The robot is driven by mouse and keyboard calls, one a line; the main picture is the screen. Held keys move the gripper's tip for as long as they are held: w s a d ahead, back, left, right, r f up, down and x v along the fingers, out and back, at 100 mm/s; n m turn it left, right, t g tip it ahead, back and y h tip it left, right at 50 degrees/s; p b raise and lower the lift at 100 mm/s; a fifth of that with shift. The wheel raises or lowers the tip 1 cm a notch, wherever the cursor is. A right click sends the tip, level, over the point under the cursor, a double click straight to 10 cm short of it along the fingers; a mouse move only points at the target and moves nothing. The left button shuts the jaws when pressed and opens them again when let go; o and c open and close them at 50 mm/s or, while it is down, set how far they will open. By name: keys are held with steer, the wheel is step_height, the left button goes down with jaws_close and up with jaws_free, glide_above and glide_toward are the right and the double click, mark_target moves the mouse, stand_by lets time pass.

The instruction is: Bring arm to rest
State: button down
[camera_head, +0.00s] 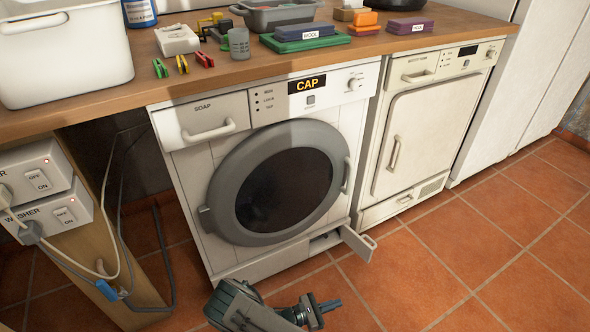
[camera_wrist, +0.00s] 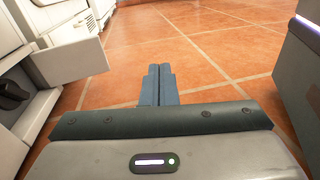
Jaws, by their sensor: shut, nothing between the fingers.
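My gripper (camera_head: 331,305) is low over the tiled floor, in front of the washing machine (camera_head: 180,165). Its two blue-grey fingers are together with nothing between them, as the wrist view also shows (camera_wrist: 157,84). My arm comes in from the bottom edge of the head view. The small flap (camera_head: 358,243) at the washer's lower right stands open, a little above and right of my gripper. In the wrist view the flap (camera_wrist: 72,60) is to the left of the fingers, apart from them.
The washer's round door (camera_head: 222,185) is shut and its display reads CAP. A dryer (camera_head: 425,125) stands to the right. The wooden counter (camera_head: 250,68) above holds a white basin (camera_head: 65,60), clothespins and boxes. Socket boxes with cables (camera_head: 55,215) are at left. Floor at right (camera_head: 480,230) is clear.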

step_height(320, 180, up, 48)
steer(key=w+a+m+g+y+p, duration=0.2)
steer(key=m+g+y+p, duration=0.7)
steer(key=m+p, duration=0.65)
steer(key=s+d+r+m+t+y+p, duration=0.1)
steer(key=s+r+p, duration=0.4)
steer(key=r, duration=0.7)
steer(key=s+d+r+m+t+y+p, duration=0.2)
steer(key=r+p, duration=0.5)
steer(key=r, duration=0.6)
steer(key=s+d+r+m+t+y+p, duration=0.1)
steer(key=s+r+m+t+y+p, duration=0.2)
steer(key=r, duration=1)
steer(key=s+y+p, duration=0.1)
steer(key=s+p, duration=0.2)
steer(key=s, duration=0.2)
steer(key=shift+s+d+r+y+p, duration=0.15)
steer(key=shift+s+r+y+p, duration=0.1)
steer(key=shift+s+y+p, duration=0.05)
